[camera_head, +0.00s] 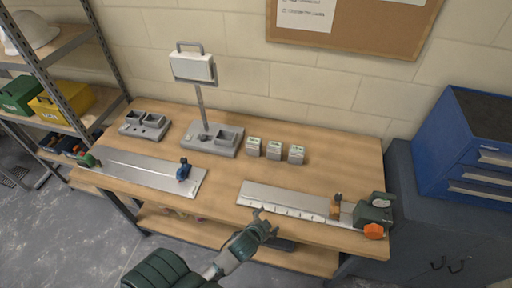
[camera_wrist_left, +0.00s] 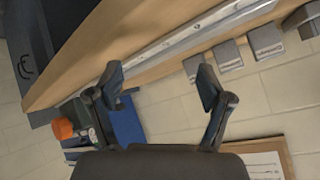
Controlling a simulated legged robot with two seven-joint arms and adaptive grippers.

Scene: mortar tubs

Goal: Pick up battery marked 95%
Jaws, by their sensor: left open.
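Three small grey batteries stand in a row at the back middle of the workbench: a left one (camera_head: 253,147), a middle one (camera_head: 274,150) and a right one (camera_head: 296,154). Each has a pale top label with greenish marks; the percentages are too small to read. Grey blocks, apparently these batteries, also show in the left wrist view (camera_wrist_left: 228,55), beyond my fingers. My left gripper (camera_head: 263,221) is open and empty near the bench's front edge, in front of the batteries and apart from them. My right gripper is not in view.
A metal ruler plate (camera_head: 285,202) with an orange-and-green clamp device lies between my gripper and the batteries. A grey scale stand (camera_head: 212,138) is left of them. Another metal plate (camera_head: 150,172) lies left. A blue drawer cabinet (camera_head: 465,150) stands right.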

